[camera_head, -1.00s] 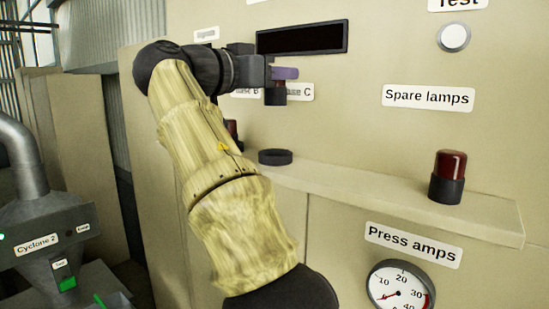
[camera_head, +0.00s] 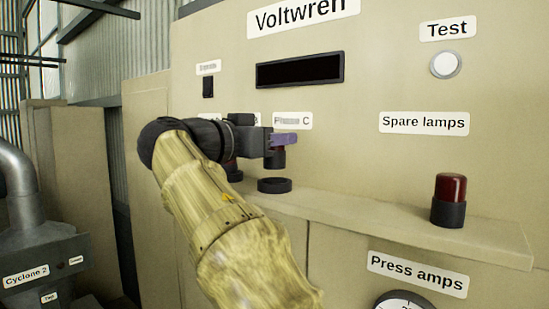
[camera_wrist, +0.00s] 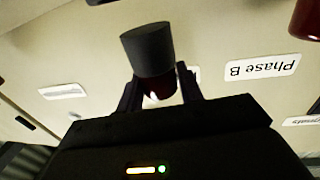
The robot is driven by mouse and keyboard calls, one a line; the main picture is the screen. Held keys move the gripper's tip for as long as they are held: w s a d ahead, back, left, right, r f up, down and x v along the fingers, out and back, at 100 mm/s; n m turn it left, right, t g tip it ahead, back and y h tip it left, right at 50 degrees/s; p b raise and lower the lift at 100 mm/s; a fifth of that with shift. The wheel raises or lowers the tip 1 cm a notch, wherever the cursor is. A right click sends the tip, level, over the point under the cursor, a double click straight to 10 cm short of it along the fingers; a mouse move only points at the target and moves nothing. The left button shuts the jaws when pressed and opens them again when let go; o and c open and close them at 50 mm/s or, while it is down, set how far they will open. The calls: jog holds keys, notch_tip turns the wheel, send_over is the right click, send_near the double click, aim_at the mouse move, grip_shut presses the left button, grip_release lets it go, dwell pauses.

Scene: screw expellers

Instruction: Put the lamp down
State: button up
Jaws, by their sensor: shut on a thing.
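My gripper (camera_head: 284,141) is shut on a lamp, with the hand level. The held lamp (camera_head: 276,160) shows a dark cylindrical base below the fingers; its upper part is mostly hidden by them. In the wrist view, the lamp's dark base (camera_wrist: 148,48) sticks out beyond the two fingers. A dark round ring (camera_head: 274,185) sits on the ledge (camera_head: 380,217) right below the held lamp, under the Phase C label (camera_head: 292,121). A small gap seems to remain between lamp and ring.
Another red lamp stands in a dark holder (camera_head: 448,213) on the right under the Spare lamps label (camera_head: 424,123). A dark holder (camera_head: 233,171) stands left of my gripper, partly hidden. The ledge between ring and spare lamp is clear.

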aim_at(275, 157)
jog(key=shift+w+f, duration=0.15)
jog(key=shift+f, duration=1.6)
jog(key=shift+f+b, duration=0.2)
jog(key=shift+b, duration=0.1)
jog(key=o, duration=1)
jog(key=shift+d, duration=0.1)
jog(key=shift+r, duration=0.2)
jog(key=b+v, duration=0.3)
jog(key=v, duration=0.9)
